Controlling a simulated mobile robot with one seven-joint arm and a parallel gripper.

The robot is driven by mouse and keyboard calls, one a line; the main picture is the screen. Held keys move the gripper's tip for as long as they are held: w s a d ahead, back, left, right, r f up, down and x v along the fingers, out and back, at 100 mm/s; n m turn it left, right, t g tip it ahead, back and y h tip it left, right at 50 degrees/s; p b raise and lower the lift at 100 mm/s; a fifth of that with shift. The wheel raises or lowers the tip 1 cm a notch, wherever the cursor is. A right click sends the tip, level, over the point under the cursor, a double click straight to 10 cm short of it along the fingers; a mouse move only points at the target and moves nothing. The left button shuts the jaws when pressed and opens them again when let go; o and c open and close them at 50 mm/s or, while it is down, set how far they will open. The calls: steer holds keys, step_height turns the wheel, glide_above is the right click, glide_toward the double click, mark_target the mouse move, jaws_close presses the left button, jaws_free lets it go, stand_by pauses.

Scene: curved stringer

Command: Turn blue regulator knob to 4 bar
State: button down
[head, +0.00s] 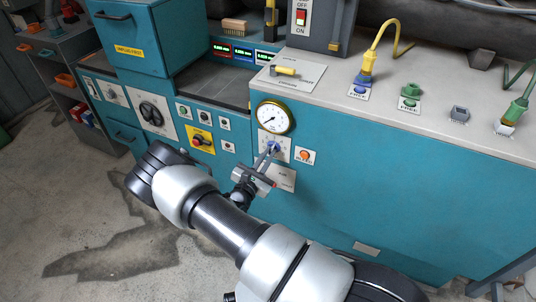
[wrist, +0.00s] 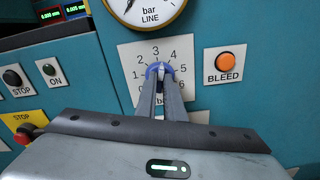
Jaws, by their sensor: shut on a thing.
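The blue regulator knob (wrist: 153,69) sits on a white dial plate (wrist: 129,55) in the wrist view, with numbers around it and "bar" below. My gripper (wrist: 161,72) is shut on the knob, one finger on each side. A pale strip shows on the knob between the fingertips, pointing roughly up towards between 3 and 4; its exact reading is hard to tell. The fingers hide part of the lower scale. In the head view my gripper (head: 272,150) reaches the knob (head: 274,145) on the teal panel's front. The fingers cover much of it.
A round "bar LINE" gauge (head: 273,117) is just above the dial, its needle pointing lower left. An orange BLEED button (wrist: 226,62) is close on the right. A red stop button on yellow (head: 200,140) is further left. Open floor lies in front.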

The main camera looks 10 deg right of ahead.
steer(key=shift+s+f+m+p, duration=0.1)
steer(key=shift+m+p, duration=0.2)
steer(key=shift+m, duration=1.9)
steer(key=c, duration=1.9)
jaws_free()
steer(key=shift+o, duration=0.2)
steer(key=shift+a, duration=0.1)
steer(key=p+v, duration=0.2)
steer(key=v, duration=1.5)
steer(key=shift+s, duration=0.15)
